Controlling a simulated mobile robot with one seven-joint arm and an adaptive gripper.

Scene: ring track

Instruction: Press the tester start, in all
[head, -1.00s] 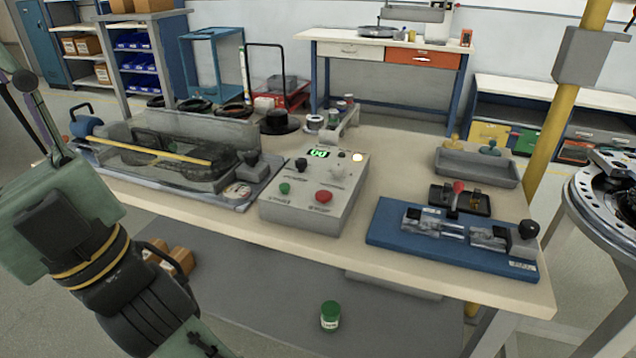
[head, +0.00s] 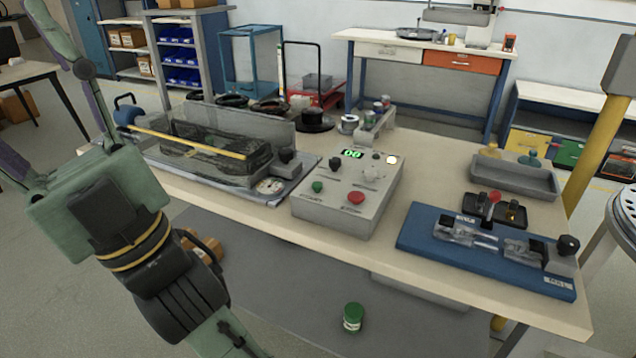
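The tester control box (head: 345,200) is a grey sloped box near the middle of the workbench. On its face are a green button (head: 317,187) at the left, a red button (head: 355,198) at the right, dark knobs, a lit green display (head: 352,154) and a pale lamp (head: 391,160). Small labels under the buttons are too blurred to read surely. My green and black arm stands at the left, in front of the bench, and runs out of the bottom of the picture. My gripper is not in view.
A fixture with a clear cover (head: 215,150) stands left of the box. A blue plate with a clamp (head: 485,250) lies to its right, with a grey tray (head: 515,177) behind. A green-lidded jar (head: 352,317) stands below the bench front.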

